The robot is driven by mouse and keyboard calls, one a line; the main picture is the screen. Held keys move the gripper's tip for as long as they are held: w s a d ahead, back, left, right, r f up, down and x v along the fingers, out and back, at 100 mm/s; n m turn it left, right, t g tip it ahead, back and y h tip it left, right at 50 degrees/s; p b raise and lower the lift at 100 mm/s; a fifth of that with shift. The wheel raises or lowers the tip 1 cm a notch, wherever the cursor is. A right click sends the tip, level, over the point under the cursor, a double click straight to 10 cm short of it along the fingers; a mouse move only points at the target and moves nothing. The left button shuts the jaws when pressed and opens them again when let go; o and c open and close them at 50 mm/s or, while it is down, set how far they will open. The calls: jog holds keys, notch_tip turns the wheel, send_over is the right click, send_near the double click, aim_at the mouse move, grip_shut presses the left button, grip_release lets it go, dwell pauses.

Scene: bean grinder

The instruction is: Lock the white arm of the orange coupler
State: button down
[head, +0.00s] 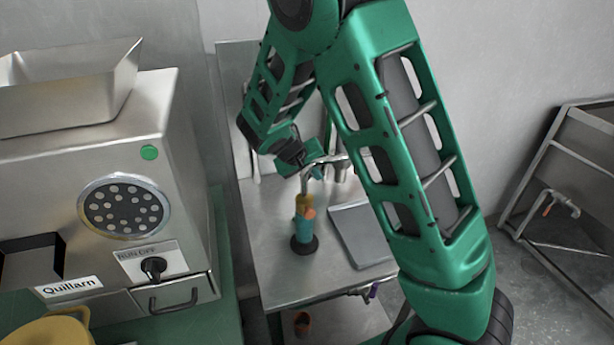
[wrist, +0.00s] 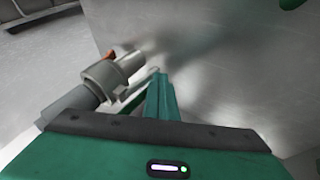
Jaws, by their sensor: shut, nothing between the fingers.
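In the wrist view a pale grey cylindrical coupler (wrist: 105,78) with a small orange piece (wrist: 110,57) joins a dark grey pipe. A pale lever-like piece (wrist: 134,104) sticks out from its right side; I take it for the white arm, but cannot tell whether it is locked. My gripper (wrist: 157,78) is shut and empty. Its green fingers show just right of the lever piece; contact cannot be told. In the head view my gripper (head: 317,172) is small and partly hidden beside a bent metal pipe (head: 325,160). The coupler cannot be made out clearly there.
A steel table (head: 275,270) holds a teal, orange and yellow upright object (head: 304,228) on a dark base and a flat grey tray (head: 362,235). A steel grinder (head: 160,190) stands left. A metal rack (head: 565,160) stands right. A plain wall rises behind.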

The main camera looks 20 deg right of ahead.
jog(key=shift+s+d+r, duration=0.1)
jog(key=shift+d, duration=0.5)
jog(key=shift+r, duration=0.8)
jog(key=a, duration=0.3)
jog(key=a+r, duration=0.1)
jog(key=a, duration=0.1)
jog(key=shift+w+a, duration=0.15)
jog(key=shift+w, duration=0.1)
jog(key=v, duration=0.9)
jog(key=s+d+m+g+y, duration=0.2)
jog(key=s+d+m, duration=0.1)
jog(key=s+d, duration=0.9)
jog(key=s+d+m+g+y, duration=0.1)
jog(key=s+d+m+g, duration=0.15)
jog(key=s+d, duration=0.85)
jog(key=s+d+y, duration=0.2)
jog(key=s+d, duration=0.3)
jog(key=s, duration=0.1)
jog(key=s+a+r+y, duration=0.1)
jog(key=s+a+r, duration=0.1)
jog(key=s+a, duration=0.4)
jog(key=a+n+t, duration=0.1)
jog(key=a, duration=0.3)
jog(key=shift+s+y, duration=0.4)
